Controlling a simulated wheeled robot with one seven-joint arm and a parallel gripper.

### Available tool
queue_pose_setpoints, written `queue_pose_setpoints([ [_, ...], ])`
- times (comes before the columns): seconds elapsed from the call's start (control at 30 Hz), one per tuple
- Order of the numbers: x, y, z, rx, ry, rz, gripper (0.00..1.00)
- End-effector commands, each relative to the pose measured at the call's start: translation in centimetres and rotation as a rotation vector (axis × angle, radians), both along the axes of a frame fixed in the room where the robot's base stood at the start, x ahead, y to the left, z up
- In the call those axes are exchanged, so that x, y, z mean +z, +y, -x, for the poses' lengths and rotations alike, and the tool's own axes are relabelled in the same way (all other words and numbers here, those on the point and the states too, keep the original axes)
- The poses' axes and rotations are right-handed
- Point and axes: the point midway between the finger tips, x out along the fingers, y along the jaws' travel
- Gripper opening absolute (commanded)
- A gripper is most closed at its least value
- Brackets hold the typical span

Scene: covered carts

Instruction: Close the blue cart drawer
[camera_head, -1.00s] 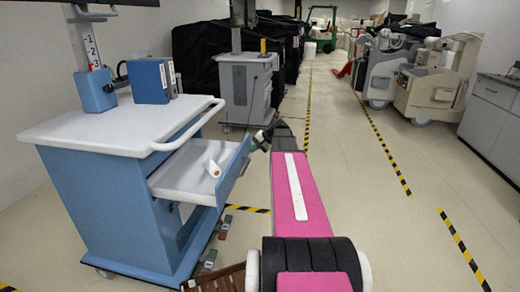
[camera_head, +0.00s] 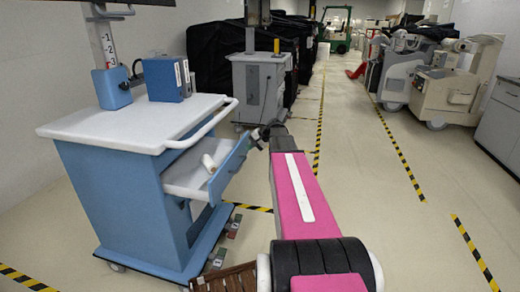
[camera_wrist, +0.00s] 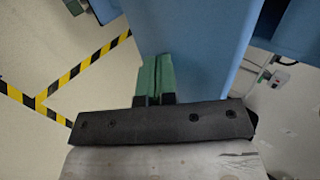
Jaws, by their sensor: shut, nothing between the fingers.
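The blue cart (camera_head: 118,200) with a white top stands at the left in the head view. Its drawer (camera_head: 222,172) is partly open, with a white tray and a blue front. A white roll (camera_head: 209,163) lies in the tray. My gripper (camera_head: 259,137) is beside the outer right end of the drawer front. In the wrist view, my gripper's green fingers (camera_wrist: 154,62) are shut and empty, reaching to a blue panel (camera_wrist: 195,45). They appear to touch it, but exact contact is hard to tell.
Blue binders (camera_head: 166,79) stand on the cart top. A grey cart (camera_head: 258,85) stands behind, near black-covered carts. Beige machines (camera_head: 447,90) and a grey cabinet (camera_head: 500,120) line the right side. The floor between is clear, with yellow-black tape.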

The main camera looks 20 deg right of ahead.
Motion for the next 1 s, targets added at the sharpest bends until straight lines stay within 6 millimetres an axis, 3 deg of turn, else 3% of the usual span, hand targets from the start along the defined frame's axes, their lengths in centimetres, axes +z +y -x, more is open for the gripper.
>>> queue_pose_setpoints([
  [0.2,0.0,5.3,-3.8,0.003,0.000,0.000,0.00],
  [0.5,0.0,11.5,-8.0,0.001,-0.001,-0.001,0.00],
  [0.73,0.0,14.6,-10.0,0.001,0.000,0.000,0.00],
  [1.0,0.0,16.1,-10.9,-0.001,0.001,0.000,0.00],
])
